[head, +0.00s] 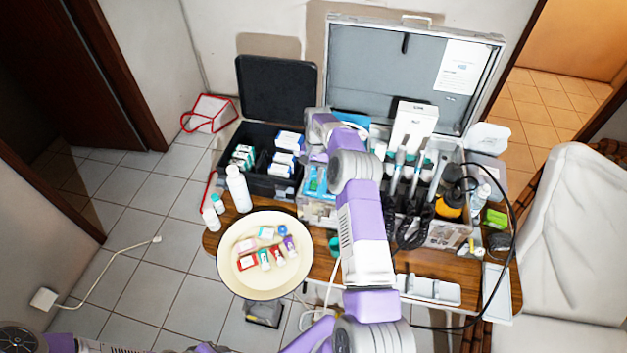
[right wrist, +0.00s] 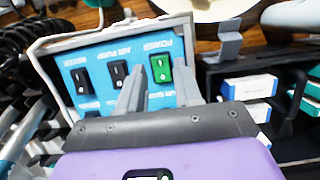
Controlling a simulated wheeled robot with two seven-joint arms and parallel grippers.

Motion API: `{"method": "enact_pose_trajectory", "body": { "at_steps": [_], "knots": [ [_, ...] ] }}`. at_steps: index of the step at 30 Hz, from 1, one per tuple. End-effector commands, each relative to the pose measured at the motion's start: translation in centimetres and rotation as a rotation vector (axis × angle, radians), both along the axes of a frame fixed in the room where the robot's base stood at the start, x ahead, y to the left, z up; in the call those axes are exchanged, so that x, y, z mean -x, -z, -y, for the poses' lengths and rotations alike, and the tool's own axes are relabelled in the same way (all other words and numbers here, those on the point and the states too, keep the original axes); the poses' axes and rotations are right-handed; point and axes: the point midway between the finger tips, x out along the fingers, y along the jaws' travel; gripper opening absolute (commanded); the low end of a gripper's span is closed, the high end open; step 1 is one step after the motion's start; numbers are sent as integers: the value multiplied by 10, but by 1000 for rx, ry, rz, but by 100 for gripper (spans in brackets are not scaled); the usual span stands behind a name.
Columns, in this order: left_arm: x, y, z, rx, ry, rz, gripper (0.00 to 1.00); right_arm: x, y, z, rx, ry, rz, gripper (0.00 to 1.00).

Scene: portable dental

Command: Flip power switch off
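A blue control panel in a pale frame fills the upper left of the right wrist view (right wrist: 98,60); it also shows below my right wrist in the head view (head: 314,186). Its green power rocker switch (right wrist: 161,68) is lit-looking, with a label that reads upside down. My right gripper (right wrist: 158,82) is open, its fingers on either side of the lower part of the green switch. Whether they touch the panel is unclear. My left gripper is not in view.
Black rocker switches (right wrist: 118,73) sit beside the green one. An open metal case (head: 400,75) with dental handpieces (head: 408,165) is on the wooden table. A cream bowl (head: 232,278) with small boxes is in front left, and a black box (head: 273,80) stands open behind it.

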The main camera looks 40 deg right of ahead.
Motion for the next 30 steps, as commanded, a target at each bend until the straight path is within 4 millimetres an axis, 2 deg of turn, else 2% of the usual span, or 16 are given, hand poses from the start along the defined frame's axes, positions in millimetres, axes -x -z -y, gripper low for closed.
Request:
{"method": "enact_pose_trajectory", "body": {
  "at_steps": [5,11,30],
  "knots": [
    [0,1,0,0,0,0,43,-6,-33,7,3,0,5,34],
    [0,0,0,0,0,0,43,-8,-50,11,1,0,0,34],
    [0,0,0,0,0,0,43,-8,-54,11,1,0,-1,34]
  ]
}}
